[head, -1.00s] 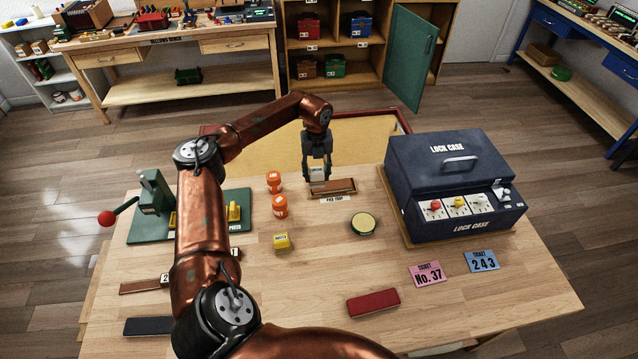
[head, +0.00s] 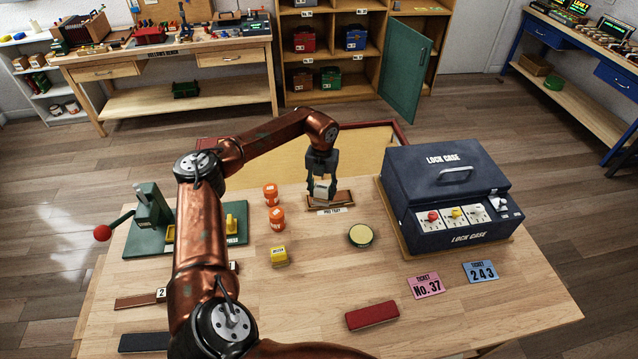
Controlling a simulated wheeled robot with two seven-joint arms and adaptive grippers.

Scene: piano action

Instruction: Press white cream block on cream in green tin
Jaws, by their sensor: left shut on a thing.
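The green tin (head: 361,235) stands open on the table, with pale cream showing inside its rim. My left gripper (head: 322,183) is shut on the white cream block (head: 323,190), behind and to the left of the tin. The block is held at the brown pad tray (head: 330,209); whether it still touches the tray I cannot tell. The fingers partly hide the block. My right gripper is not in view.
A red block (head: 372,315) and two tickets (head: 426,286) lie nearer. The table around the tin is clear.

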